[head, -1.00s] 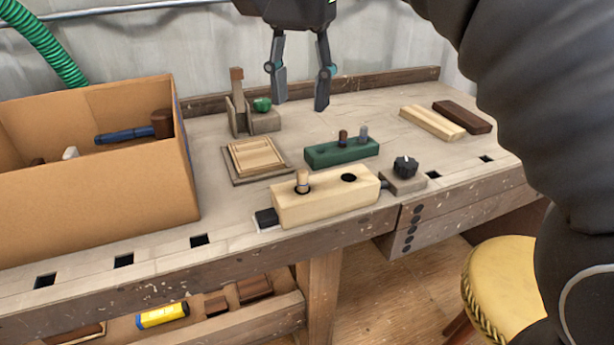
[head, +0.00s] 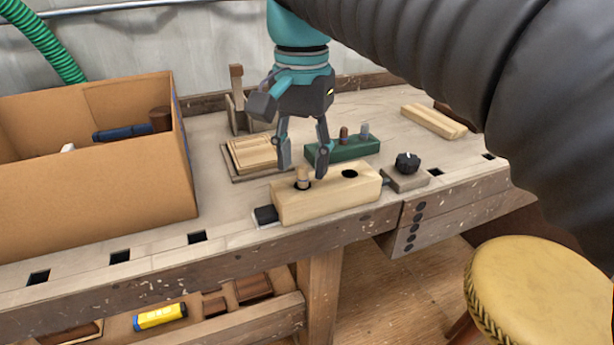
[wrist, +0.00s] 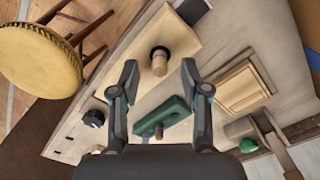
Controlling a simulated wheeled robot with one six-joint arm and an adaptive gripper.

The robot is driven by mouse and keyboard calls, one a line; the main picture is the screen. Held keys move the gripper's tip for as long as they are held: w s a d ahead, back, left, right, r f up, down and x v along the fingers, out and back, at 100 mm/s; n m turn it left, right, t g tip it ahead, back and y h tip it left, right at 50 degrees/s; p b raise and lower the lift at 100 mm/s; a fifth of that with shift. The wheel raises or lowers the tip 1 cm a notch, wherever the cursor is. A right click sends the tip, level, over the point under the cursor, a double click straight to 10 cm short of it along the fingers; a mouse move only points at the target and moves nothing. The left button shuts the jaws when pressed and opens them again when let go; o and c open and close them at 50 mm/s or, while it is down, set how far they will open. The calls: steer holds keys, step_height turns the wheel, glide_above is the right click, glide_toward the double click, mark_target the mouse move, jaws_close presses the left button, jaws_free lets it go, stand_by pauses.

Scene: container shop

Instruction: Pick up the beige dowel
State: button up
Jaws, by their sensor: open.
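The beige dowel (head: 302,178) stands upright in the left hole of a pale wooden block (head: 335,195) on the workbench. The block's other hole, to the right, is dark and empty. My gripper (head: 302,172) is open, with its fingers pointing down just above and around the dowel's place in the head view. In the wrist view the dowel (wrist: 160,62) shows ahead of the fingertips, roughly midway between the two fingers (wrist: 160,75). Nothing is between the fingers, and I cannot tell the exact gap to the dowel.
A green block (head: 345,149) with pegs stands behind the pale block. A black knob (head: 406,163) is to its right, and a square wooden tray (head: 232,171) to its left. A cardboard box (head: 95,195) fills the bench's left. A yellow stool (head: 525,285) stands in front.

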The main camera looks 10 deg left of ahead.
steer(key=shift+f, duration=1.2)
steer(key=c, duration=0.8)
steer(key=shift+c, duration=0.2)
steer(key=shift+r, duration=0.15)
